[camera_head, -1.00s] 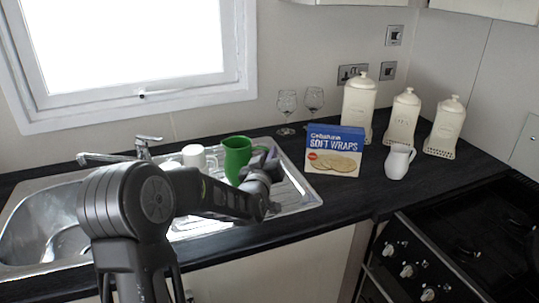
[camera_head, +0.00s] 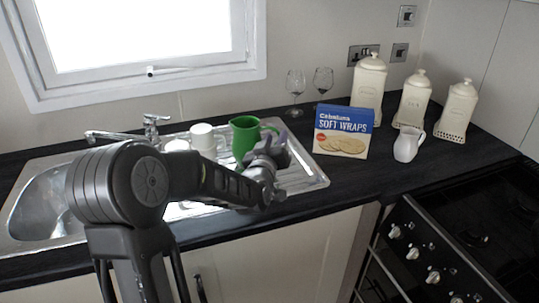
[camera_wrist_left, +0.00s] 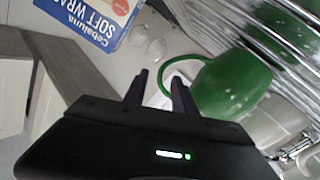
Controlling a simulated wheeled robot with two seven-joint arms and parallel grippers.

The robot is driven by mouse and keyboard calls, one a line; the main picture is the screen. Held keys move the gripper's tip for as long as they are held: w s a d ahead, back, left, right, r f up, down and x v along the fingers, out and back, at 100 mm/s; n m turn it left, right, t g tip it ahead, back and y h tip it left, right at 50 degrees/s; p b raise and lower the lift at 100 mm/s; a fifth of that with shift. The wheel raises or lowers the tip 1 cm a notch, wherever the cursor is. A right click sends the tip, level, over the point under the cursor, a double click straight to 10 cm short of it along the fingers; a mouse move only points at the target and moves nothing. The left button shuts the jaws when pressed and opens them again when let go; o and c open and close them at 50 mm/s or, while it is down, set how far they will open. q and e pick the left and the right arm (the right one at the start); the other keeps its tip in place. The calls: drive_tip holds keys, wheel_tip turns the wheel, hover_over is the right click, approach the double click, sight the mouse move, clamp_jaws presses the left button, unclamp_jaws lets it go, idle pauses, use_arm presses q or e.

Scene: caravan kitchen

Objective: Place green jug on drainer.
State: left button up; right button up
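The green jug (camera_head: 241,139) stands upright on the ribbed metal drainer (camera_head: 311,181) of the sink, beside white cups. Its base is partly hidden by my left arm. In the left wrist view the jug (camera_wrist_left: 232,84) lies to the right, with its handle curving toward my fingers. My left gripper (camera_head: 280,140) is just right of the jug in the head view. In the wrist view its two fingers (camera_wrist_left: 160,82) are apart with nothing held between them, and the handle is just beyond the fingertips. My right gripper is not in view.
White cups (camera_head: 203,139) stand left of the jug. A blue wraps box (camera_head: 343,131), a white jug (camera_head: 408,144), two glasses and cream canisters (camera_head: 413,100) stand on the dark counter to the right. The tap (camera_head: 150,128) is behind the sink; the hob is at right.

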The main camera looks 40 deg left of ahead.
use_arm(q)
drive_tip(key=b+v, duration=0.1)
drive_tip(key=v, duration=0.8)
idle(0.3)
